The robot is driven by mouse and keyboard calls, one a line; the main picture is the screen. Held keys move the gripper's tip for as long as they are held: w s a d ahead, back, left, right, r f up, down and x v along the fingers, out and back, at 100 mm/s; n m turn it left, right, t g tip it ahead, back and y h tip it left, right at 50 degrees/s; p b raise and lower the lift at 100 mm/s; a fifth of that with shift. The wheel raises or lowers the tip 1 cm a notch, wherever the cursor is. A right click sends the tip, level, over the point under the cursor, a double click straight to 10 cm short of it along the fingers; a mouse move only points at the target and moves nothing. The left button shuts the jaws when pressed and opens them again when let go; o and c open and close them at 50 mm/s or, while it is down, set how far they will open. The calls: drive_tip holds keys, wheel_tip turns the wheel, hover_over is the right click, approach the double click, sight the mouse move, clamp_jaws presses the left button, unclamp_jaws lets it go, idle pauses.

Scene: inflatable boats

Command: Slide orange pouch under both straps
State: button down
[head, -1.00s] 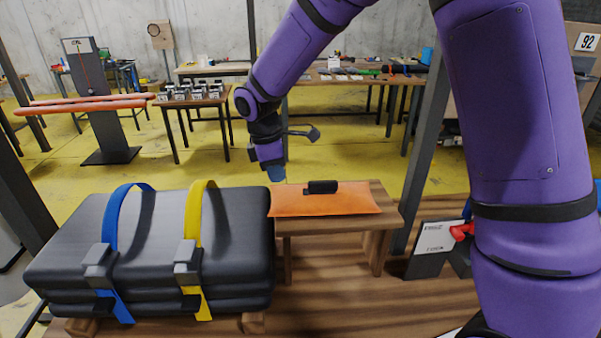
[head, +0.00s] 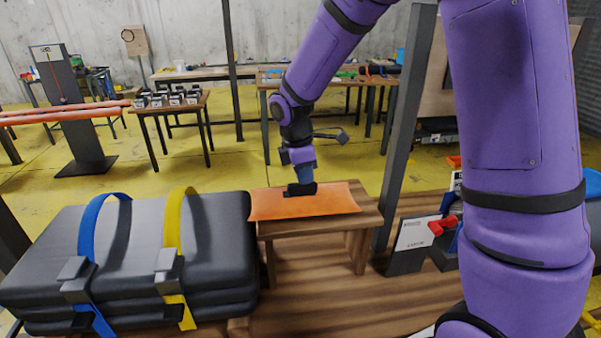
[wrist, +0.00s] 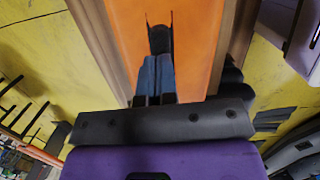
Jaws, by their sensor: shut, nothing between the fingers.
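The flat orange pouch (head: 335,201) lies on a small wooden stand, with a dark grip block (head: 301,190) on top. My gripper (head: 304,178) points down with its blue fingers right at that block; they look shut, and whether they touch it I cannot tell. In the wrist view the shut blue fingers (wrist: 156,72) reach over the orange pouch (wrist: 198,45), with the dark block near their tips. The blue strap (head: 88,228) and the yellow strap (head: 171,225) arch above a dark folded bundle (head: 222,235) left of the pouch, leaving gaps beneath.
The wooden stand (head: 325,229) sits close to the bundle's right side at about its top height. Upright dark post (head: 405,125) and a small sign (head: 415,234) stand to the right. Tables with objects are far behind.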

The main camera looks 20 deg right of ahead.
drive_tip(key=shift+s+f, duration=0.2)
drive_tip(key=shift+f, duration=0.25)
drive_tip(key=shift+a, duration=0.15)
drive_tip(key=w+a, duration=0.1)
drive_tip(key=a, duration=1.1)
drive_tip(key=w+a, duration=0.1)
drive_tip(key=a, duration=0.5)
drive_tip(key=shift+w+a, duration=0.3)
drive_tip(key=shift+r, duration=0.1)
drive_tip(key=shift+w+a+r, duration=0.15)
drive_tip(key=shift+w+r, duration=0.05)
drive_tip(key=shift+r, duration=0.4)
drive_tip(key=shift+a, duration=0.1)
